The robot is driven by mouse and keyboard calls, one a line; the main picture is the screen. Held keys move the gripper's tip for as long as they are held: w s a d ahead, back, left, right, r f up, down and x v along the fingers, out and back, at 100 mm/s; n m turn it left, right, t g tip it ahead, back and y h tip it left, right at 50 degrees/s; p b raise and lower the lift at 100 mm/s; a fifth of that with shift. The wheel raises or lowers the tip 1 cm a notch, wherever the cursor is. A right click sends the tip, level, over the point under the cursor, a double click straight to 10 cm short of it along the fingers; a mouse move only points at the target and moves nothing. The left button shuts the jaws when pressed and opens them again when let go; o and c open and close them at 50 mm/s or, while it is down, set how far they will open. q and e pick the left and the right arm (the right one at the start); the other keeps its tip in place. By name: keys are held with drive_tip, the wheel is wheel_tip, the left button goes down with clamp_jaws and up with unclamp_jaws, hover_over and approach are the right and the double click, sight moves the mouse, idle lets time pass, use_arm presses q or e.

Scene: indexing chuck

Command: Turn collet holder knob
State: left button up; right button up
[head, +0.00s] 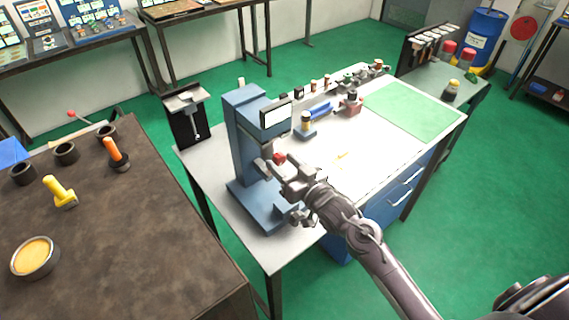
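A blue bench machine (245,135) with an upright column and a flat base stands on the white workbench (225,222). A small red knob (279,158) shows at the machine's front, below its white-faced head. My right gripper (277,168) is at this knob, with its fingers pointing toward the machine's column. The fingers and the machine's lower front overlap in the picture. I cannot tell whether they touch the knob or how far apart they are. My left gripper is not in view. I cannot make out a separate collet holder.
A brown table (130,240) with black cups, a yellow-handled tool (60,191) and an orange-handled tool (115,152) is at the left. Small parts and a green mat (415,110) lie further back on the workbench. Green floor (490,220) is free at the right.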

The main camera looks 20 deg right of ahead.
drive_tip(key=shift+s+d+f+b, duration=0.15)
drive_tip(key=shift+s+b, duration=0.15)
drive_tip(key=shift+s, duration=0.2)
drive_tip(key=b+v, duration=0.2)
drive_tip(key=v, duration=0.4)
drive_tip(key=shift+s, duration=0.4)
drive_tip(key=shift+d, duration=0.1)
